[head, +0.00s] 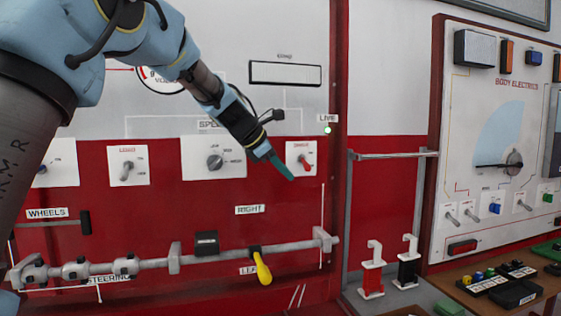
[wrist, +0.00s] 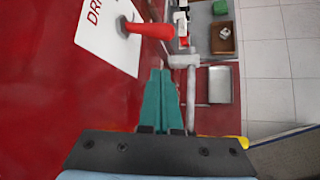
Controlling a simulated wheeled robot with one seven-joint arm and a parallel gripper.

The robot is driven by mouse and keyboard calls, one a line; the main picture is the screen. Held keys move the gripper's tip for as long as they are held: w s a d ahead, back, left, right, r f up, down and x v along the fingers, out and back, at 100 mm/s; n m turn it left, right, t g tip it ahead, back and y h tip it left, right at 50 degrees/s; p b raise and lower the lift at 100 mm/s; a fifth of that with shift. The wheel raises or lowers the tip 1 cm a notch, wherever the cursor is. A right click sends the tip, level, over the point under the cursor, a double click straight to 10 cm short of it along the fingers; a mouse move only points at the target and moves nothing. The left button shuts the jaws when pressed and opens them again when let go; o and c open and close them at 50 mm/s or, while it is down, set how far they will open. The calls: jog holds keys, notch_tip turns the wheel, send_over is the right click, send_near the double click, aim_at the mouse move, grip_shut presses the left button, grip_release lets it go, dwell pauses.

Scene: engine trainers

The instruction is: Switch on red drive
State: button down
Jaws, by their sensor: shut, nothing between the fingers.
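The red drive switch (head: 306,163) is a red lever on a white plate at the right side of the red and white panel, under the LIVE label. In the wrist view its red lever (wrist: 150,29) sticks out from the plate (wrist: 103,38), which reads "DRI" with the rest cut off. My gripper (head: 291,178) has teal fingers, pressed together and empty, just below and left of the lever in the head view. In the wrist view the fingertips (wrist: 160,72) are a little short of the lever, with a visible gap. Contact is not seen.
A grey rod (head: 210,254) with a yellow handle (head: 262,268) runs along the panel below. Other switches (head: 127,166) and a knob (head: 215,162) are to the left. A body electrics board (head: 500,150) stands at right.

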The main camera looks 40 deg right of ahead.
aim_at(305, 164)
jog(key=d+p, duration=0.1)
jog(key=s+d+p, duration=0.1)
jog(key=d, duration=0.1)
jog(key=shift+s+d+f+p, duration=0.1)
jog(key=shift+d+f+p, duration=0.1)
jog(key=shift+d+p, duration=0.1)
jog(key=shift+s+r, duration=0.15)
jog(key=shift+r, duration=0.15)
